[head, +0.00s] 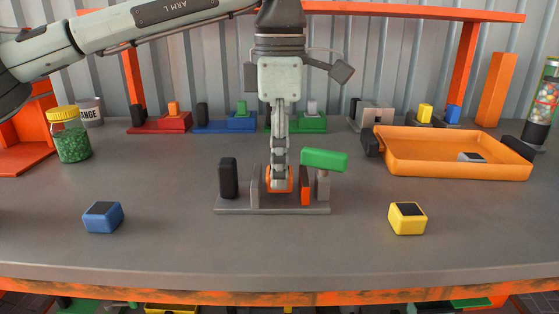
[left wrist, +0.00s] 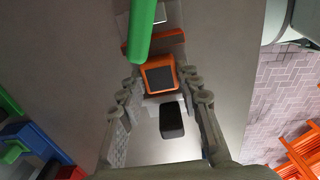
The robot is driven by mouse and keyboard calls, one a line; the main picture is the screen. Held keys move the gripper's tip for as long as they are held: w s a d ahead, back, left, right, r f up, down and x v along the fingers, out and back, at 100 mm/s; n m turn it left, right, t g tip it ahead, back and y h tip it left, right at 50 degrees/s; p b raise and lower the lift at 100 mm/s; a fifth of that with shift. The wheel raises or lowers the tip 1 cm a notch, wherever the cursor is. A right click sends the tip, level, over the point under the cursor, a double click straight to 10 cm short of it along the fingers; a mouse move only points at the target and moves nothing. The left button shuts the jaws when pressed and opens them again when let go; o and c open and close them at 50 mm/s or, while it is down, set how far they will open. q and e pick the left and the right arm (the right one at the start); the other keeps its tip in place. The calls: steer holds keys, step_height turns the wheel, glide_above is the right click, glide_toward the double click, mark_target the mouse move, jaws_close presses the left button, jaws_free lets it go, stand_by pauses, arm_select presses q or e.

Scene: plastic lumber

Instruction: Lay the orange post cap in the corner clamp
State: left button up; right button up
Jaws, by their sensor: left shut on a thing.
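The orange post cap (head: 286,186) is held by my left gripper (head: 279,172), which points straight down and is shut on it. In the left wrist view the cap (left wrist: 160,79) shows its dark square top between the fingers. The corner clamp (head: 235,211) has a grey base, a grey upright, a black block (head: 228,178), an orange jaw (head: 305,187) and a raised green handle (head: 324,160). The cap is over the clamp, between the grey upright and the orange jaw. I cannot tell whether it touches the base. My right gripper is not in view.
A blue cap (head: 103,217) lies to the left and a yellow cap (head: 407,218) to the right. An orange tray (head: 455,168) stands at the right. A jar of green pellets (head: 72,140) stands at the left. Several coloured clamps line the back.

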arm_select(q)
steer(key=shift+f+b, duration=0.35)
steer(key=shift+f, duration=0.3)
steer(key=o, duration=1.2)
step_height(320, 180, up, 12)
steer(key=shift+r, duration=0.1)
